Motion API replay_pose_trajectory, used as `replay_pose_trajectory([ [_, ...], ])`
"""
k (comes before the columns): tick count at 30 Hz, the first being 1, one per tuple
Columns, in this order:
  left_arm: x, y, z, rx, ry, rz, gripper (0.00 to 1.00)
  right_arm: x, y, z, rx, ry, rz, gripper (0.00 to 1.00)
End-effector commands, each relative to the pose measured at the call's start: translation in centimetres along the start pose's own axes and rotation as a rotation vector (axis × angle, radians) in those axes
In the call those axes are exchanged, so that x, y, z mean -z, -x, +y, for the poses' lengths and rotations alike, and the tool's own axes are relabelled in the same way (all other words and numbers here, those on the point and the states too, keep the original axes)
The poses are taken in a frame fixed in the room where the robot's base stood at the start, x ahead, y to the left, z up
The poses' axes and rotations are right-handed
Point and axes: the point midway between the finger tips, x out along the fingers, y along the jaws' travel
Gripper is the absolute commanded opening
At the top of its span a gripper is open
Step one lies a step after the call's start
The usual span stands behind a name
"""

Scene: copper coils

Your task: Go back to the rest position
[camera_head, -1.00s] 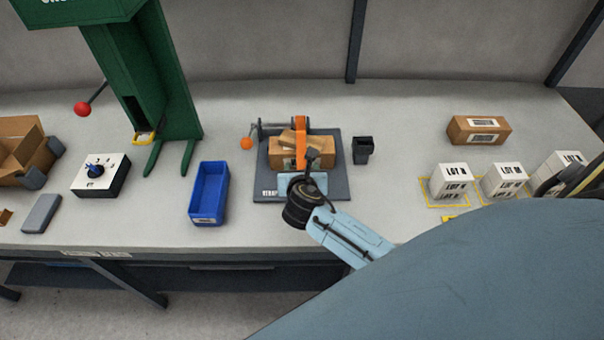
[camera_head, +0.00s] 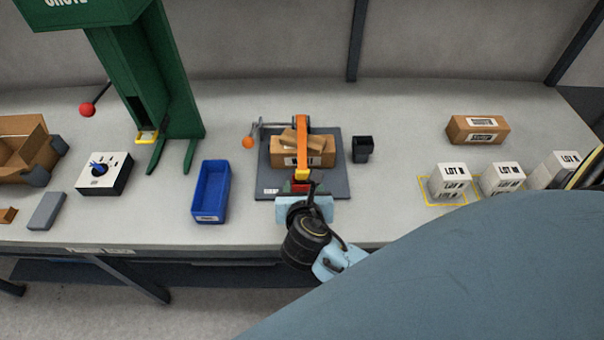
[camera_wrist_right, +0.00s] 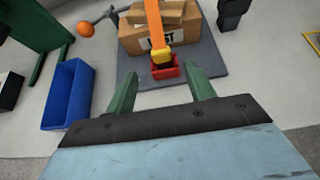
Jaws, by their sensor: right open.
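My right gripper (camera_wrist_right: 160,95) shows in the right wrist view with its two green fingers apart and nothing between them. In the head view my right gripper (camera_head: 303,190) is over the front edge of the dark mat (camera_head: 335,188), its fingers mostly hidden by the wrist. Just beyond it, a cardboard box (camera_head: 284,158) lies on the mat under an orange strap (camera_head: 301,135). The strap's yellow and red end (camera_wrist_right: 164,66) sits in front of the box, apart from the fingers. My left gripper is out of view.
A blue bin (camera_head: 211,190) stands left of the mat, and a small black cup (camera_head: 362,149) right of it. White lot boxes (camera_head: 450,182) and a brown box (camera_head: 477,130) are at right.

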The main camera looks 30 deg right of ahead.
Motion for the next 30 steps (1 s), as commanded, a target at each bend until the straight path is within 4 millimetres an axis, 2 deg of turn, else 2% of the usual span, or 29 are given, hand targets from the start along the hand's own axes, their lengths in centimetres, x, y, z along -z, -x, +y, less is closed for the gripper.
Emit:
replay_pose_trajectory([
  [8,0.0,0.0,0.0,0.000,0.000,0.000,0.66,0.0,0.0,-0.1,0.001,-0.010,0.003,0.54],
  [11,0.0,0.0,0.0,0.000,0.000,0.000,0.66,0.4,0.2,-0.5,0.009,-0.096,0.033,0.54],
  [14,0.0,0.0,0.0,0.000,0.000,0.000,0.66,1.3,0.9,-1.5,0.033,-0.305,0.100,0.54],
  [20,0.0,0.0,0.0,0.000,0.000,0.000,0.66,3.7,3.4,-4.1,0.160,-0.924,0.286,0.54],
  [24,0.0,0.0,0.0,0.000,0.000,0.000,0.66,5.2,5.8,-5.4,0.302,-1.349,0.400,0.54],
  [30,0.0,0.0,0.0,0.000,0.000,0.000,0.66,6.4,9.1,-6.6,0.536,-1.829,0.505,0.54],
])
